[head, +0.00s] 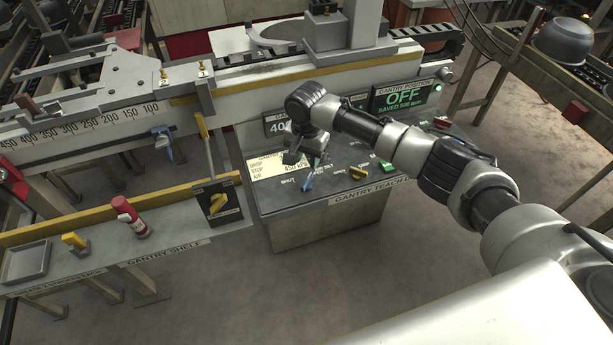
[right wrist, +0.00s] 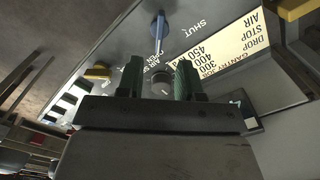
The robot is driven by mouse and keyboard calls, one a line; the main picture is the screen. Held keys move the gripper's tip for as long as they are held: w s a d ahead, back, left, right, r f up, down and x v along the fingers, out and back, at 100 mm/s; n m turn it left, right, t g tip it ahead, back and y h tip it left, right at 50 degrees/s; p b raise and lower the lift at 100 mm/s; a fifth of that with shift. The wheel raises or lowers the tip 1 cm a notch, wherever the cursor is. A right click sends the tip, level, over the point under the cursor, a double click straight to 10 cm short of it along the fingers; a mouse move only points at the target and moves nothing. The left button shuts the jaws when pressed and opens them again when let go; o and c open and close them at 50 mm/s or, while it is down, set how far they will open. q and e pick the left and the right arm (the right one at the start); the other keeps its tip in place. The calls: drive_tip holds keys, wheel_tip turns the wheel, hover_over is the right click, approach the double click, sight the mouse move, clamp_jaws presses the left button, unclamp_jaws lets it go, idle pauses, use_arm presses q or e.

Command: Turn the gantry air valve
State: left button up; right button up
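The gantry air valve shows as a blue lever (head: 307,181) on the sloped top of the gantry teach console (head: 345,190). In the right wrist view the blue lever (right wrist: 158,32) lies between the printed words SHUT and AIR OPEN, pointing toward AIR OPEN. My right gripper (head: 298,157) is above the console, just behind the lever in the head view. In the right wrist view its two green-padded fingers (right wrist: 160,78) stand apart. A dark round knob (right wrist: 160,89) shows between them; I cannot tell whether they touch it. My left gripper is not in view.
The console also carries a yellow knob (head: 358,173), a cream label card (head: 277,165) and a screen reading OFF (head: 405,98). Floor in front is clear.

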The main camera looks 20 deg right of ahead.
sight(307, 179)
wheel_tip(307, 179, down, 8)
drive_tip(key=shift+f, duration=0.2)
clamp_jaws()
